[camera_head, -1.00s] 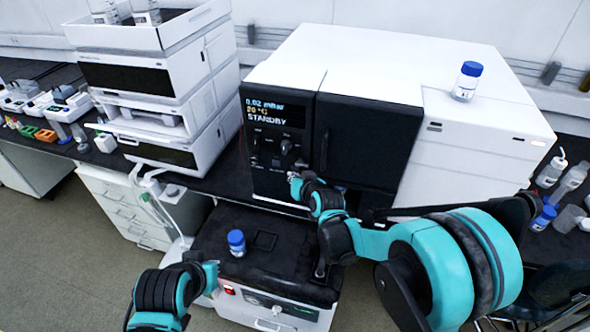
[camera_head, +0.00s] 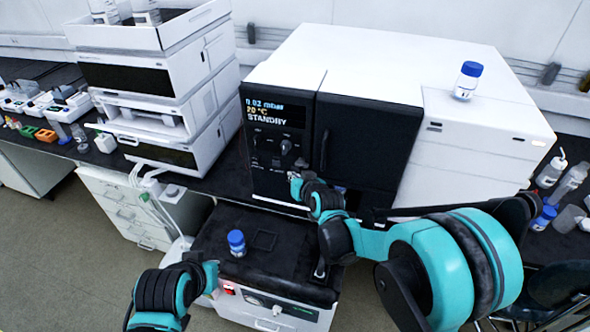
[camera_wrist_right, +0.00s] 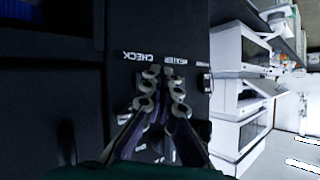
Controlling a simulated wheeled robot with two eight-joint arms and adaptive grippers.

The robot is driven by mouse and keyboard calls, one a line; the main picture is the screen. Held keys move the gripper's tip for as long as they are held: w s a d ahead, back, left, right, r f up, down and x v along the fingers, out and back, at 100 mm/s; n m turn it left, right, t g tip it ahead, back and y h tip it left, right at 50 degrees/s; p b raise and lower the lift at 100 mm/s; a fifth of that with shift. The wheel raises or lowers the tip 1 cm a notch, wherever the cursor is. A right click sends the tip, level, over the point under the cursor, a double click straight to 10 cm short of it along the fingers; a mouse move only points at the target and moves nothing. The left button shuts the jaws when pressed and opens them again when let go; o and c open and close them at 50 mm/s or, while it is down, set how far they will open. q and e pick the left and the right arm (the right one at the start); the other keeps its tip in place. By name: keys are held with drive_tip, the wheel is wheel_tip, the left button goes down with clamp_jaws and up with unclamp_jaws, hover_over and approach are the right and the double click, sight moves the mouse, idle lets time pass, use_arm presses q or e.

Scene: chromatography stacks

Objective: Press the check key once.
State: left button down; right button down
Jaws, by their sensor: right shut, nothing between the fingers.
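The instrument's dark control panel (camera_head: 264,172) is on the front left of the large white and black unit. Its display (camera_head: 268,111) reads about 0.02 mbar, 20 °C and STANDBY. In the right wrist view the CHECK label (camera_wrist_right: 138,56) appears upside down, beside a HEATER label (camera_wrist_right: 174,61). The check key itself is not discernible; my fingers cover the panel by its label. My right gripper (camera_head: 294,181) is shut and empty at the lower right of the panel. Its fingertips (camera_wrist_right: 163,76) are by the CHECK and HEATER labels; contact cannot be told.
A dark door (camera_head: 362,145) is right of the panel. A blue-capped bottle (camera_head: 467,82) stands on the unit, another (camera_head: 236,243) on the low black-topped box (camera_head: 210,232). A white module stack (camera_head: 165,100) is left. More bottles (camera_head: 550,175) stand at right.

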drive_tip(key=shift+w, duration=0.15)
drive_tip(key=shift+w+d, duration=0.15)
drive_tip(key=shift+w, duration=0.15)
drive_tip(key=shift+w+d, duration=0.1)
drive_tip(key=shift+w, duration=0.25)
idle(0.7)
drive_tip(key=shift+s, duration=0.15)
drive_tip(key=shift+s+a, duration=0.25)
drive_tip(key=shift+s, duration=0.4)
drive_tip(key=s, duration=0.1)
drive_tip(key=s+a, duration=0.1)
drive_tip(key=s, duration=0.2)
drive_tip(key=shift+s+a, duration=0.25)
drive_tip(key=shift+s, duration=0.15)
idle(0.7)
